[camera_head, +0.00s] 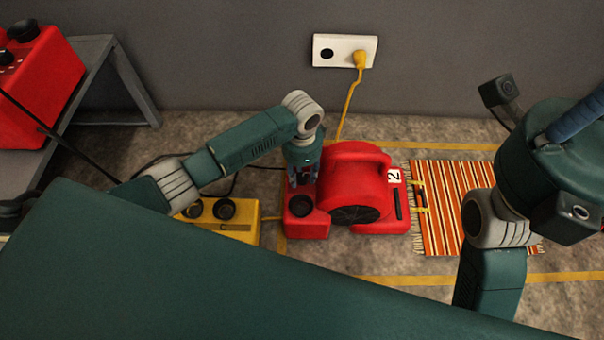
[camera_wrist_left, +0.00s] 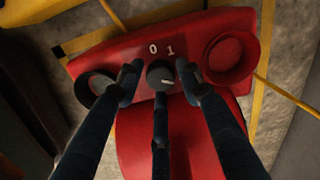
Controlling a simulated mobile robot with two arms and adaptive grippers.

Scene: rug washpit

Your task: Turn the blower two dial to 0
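The red blower (camera_head: 352,188) with a white "2" label stands on the floor in the middle of the head view. My left gripper (camera_head: 303,180) points down over its left end. In the left wrist view, a small dark dial (camera_wrist_left: 160,74) with a pale mark sits on the red panel below the digits 0 and 1. My left gripper (camera_wrist_left: 158,75) is open, with fingertips on both sides of the dial and the third finger below it. I cannot tell whether they touch it, nor exactly where the mark points. My right gripper is not in view; my right arm shows at right.
A larger black knob (camera_wrist_left: 98,86) and a round red cup-like part (camera_wrist_left: 231,55) flank the dial. A yellow box with dark knobs (camera_head: 238,230) stands left of the blower. A striped rug (camera_head: 450,215) lies to its right. A yellow cord (camera_head: 350,105) runs to the wall outlet (camera_head: 335,50).

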